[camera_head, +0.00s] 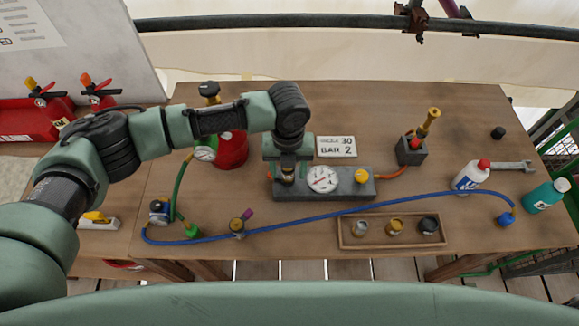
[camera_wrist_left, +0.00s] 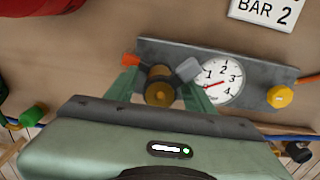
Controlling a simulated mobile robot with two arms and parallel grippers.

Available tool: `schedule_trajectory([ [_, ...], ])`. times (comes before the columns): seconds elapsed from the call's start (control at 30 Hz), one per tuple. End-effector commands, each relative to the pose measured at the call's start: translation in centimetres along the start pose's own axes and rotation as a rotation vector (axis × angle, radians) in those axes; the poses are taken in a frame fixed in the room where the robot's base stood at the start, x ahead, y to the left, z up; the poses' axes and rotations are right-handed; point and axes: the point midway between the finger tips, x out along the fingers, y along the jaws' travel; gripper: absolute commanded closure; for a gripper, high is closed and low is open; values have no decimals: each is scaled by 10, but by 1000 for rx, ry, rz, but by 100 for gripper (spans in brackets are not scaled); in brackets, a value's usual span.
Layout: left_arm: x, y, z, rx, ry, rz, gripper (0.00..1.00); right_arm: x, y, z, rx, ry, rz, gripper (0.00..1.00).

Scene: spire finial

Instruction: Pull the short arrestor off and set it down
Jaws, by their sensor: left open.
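The grey gauge block (camera_head: 340,190) stands near the middle of the table, with a white dial gauge (camera_head: 322,179) and a yellow knob (camera_head: 361,177). A short brass-coloured fitting (camera_wrist_left: 159,88), which looks like the short arrestor, sits at the block's left end. My left gripper (camera_head: 287,172) is above that end, pointing down. In the left wrist view its green fingers (camera_wrist_left: 161,92) are apart, one on each side of the fitting. I cannot tell whether they touch it. In the head view the hand mostly hides the fitting. My right gripper is not in view.
A wooden tray (camera_head: 347,243) with several small caps lies in front of the block. A blue hose (camera_head: 320,213) crosses the table between them. A red extinguisher (camera_head: 233,150) stands behind left, a brass piece in a dark block (camera_head: 411,152) at right. Bare wood lies right of the tray.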

Motion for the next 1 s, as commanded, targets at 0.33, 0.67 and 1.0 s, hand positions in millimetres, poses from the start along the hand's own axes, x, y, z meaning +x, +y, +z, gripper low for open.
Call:
schedule_trajectory([
  [0.33,-1,0,0,-1,1,0,47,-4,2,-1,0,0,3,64],
  [0.67,0,0,0,0,1,0,47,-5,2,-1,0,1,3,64],
  [1.0,-1,0,0,0,1,0,47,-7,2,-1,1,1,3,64],
])
